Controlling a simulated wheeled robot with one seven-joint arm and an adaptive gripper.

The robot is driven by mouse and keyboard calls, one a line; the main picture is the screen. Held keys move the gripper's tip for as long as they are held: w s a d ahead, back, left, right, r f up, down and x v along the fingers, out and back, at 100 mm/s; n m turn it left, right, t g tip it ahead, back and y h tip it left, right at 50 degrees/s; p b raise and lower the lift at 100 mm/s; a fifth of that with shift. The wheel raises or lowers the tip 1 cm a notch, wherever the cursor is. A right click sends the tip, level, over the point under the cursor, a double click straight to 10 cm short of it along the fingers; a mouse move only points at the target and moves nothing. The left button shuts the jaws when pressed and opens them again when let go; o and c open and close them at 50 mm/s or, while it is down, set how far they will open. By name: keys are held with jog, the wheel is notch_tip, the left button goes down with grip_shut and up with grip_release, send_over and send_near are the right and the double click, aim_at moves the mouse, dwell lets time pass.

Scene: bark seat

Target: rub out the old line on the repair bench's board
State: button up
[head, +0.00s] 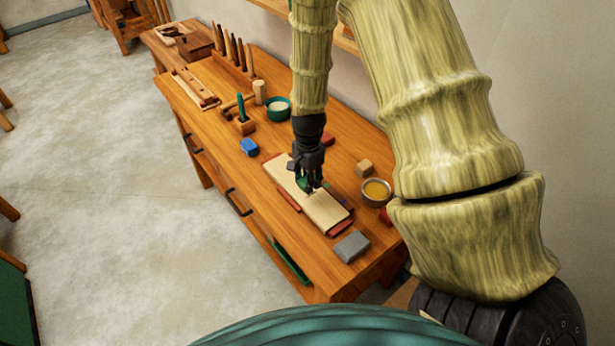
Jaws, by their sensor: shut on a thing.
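The board (325,211) is a pale, long wooden panel lying near the front of the repair bench (222,82), with reddish pieces showing at its edges. My dark gripper (312,187) points down over the middle of the board. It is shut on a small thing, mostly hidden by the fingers. Green shows at the fingers, but I cannot tell whether it belongs to the gripper or the held thing. I cannot tell whether the held thing touches the board. No line can be made out on the board at this size.
A grey block (352,246), a tin with yellow contents (376,191) and a wooden block (365,168) lie near the board. The wall stands behind the bench.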

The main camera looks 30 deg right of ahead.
aim_at(308, 197)
jog(key=f+b, duration=0.1)
jog(key=f, duration=0.2)
jog(key=shift+w+f+b, duration=0.1)
jog(key=shift+w+b, duration=0.25)
jog(key=shift+s+f+b, duration=0.25)
jog(key=shift+f+b, duration=0.35)
jog(key=shift+f, duration=0.15)
jog(key=shift+w+f, duration=0.1)
jog(key=shift+f, duration=0.1)
jog(key=shift+f+b, duration=0.4)
jog(key=shift+f, duration=0.15)
jog(key=shift+w+d+r+p, duration=0.15)
jog(key=shift+d+p, duration=0.25)
jog(key=shift+d, duration=1.1)
jog(key=shift+s+a, duration=0.15)
jog(key=shift+a, duration=0.6)
jog(key=shift+s+a, duration=0.1)
jog(key=shift+a, duration=0.65)
